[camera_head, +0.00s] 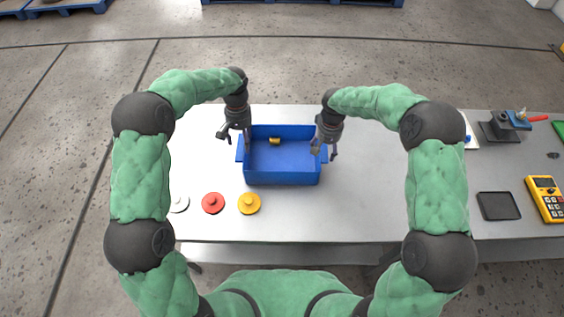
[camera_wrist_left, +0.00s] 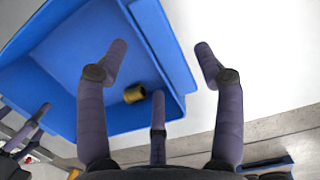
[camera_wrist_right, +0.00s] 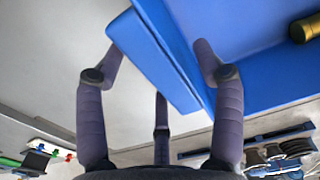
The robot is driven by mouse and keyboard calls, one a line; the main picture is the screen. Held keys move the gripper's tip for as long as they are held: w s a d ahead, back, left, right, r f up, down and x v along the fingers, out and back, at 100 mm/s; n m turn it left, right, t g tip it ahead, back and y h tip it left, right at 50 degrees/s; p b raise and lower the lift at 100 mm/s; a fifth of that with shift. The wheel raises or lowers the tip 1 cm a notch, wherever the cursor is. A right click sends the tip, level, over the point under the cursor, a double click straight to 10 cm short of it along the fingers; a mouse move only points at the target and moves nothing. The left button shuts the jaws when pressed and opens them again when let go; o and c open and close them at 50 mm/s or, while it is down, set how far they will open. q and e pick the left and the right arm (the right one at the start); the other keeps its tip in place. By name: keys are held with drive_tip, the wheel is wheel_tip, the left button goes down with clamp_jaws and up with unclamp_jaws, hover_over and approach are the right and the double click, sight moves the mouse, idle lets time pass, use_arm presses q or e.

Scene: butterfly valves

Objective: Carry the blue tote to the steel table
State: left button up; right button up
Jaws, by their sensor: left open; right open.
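The blue tote (camera_head: 284,178) stands upright on a light grey table (camera_head: 360,200), with a small brass-coloured cylinder (camera_head: 274,141) inside it near the back wall. My left gripper (camera_head: 234,136) is open at the tote's left side. In the left wrist view its fingers (camera_wrist_left: 160,50) spread on both sides of the tote's side ledge. My right gripper (camera_head: 325,152) is open at the tote's right side. In the right wrist view its fingers (camera_wrist_right: 155,48) straddle the right ledge (camera_wrist_right: 165,60). I cannot tell whether any finger touches the tote.
White (camera_head: 180,203), red (camera_head: 213,203) and yellow (camera_head: 249,204) discs with knobs lie at the table's front left. A second surface on the right holds a vise (camera_head: 503,127), a black tray (camera_head: 498,206) and a yellow meter (camera_head: 546,198). Blue pallets (camera_head: 60,8) lie on the floor behind.

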drive_tip(key=shift+r, duration=0.15)
use_arm(q)
wheel_tip(320, 180, up, 8)
drive_tip(key=w, duration=0.1)
use_arm(e)
wheel_tip(320, 180, up, 12)
idle(0.4)
use_arm(q)
drive_tip(key=shift+w, duration=0.1)
use_arm(e)
drive_tip(key=shift+f, duration=0.2)
